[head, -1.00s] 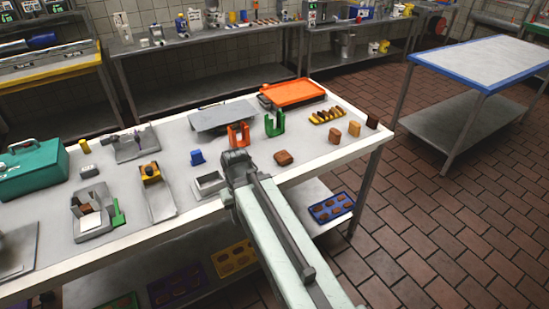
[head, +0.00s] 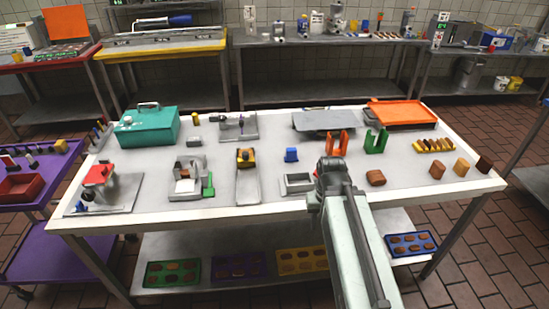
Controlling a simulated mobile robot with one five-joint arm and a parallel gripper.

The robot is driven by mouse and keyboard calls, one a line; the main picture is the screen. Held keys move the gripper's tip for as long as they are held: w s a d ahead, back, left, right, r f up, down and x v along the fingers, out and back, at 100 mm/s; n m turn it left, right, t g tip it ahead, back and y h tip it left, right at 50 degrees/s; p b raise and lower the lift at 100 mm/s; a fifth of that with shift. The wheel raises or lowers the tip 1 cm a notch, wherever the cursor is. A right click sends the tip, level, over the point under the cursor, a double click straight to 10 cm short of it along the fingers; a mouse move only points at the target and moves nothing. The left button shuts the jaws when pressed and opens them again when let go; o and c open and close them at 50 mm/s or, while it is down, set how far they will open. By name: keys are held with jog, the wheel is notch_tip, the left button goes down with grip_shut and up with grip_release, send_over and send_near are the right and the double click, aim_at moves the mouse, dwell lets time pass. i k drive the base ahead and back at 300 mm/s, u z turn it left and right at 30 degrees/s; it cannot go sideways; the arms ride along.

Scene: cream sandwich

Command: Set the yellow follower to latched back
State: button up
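The yellow follower (head: 246,154) appears to be the yellow block with a dark top at the back end of a narrow grey channel (head: 248,188) on the white table. Whether it is latched is too small to tell.
Left of the channel stands a grey fixture (head: 187,178) with a green part. A blue block (head: 291,155), an orange bracket (head: 337,142) and a green bracket (head: 376,140) stand to the right. A teal box (head: 147,129) is at back left. Bare tabletop (head: 215,165) lies beside the channel.

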aim_at(246, 161)
jog(key=z, duration=0.85)
jog(key=k, duration=1.1)
jog(key=u, duration=1.1)
jog(key=i, duration=0.85)
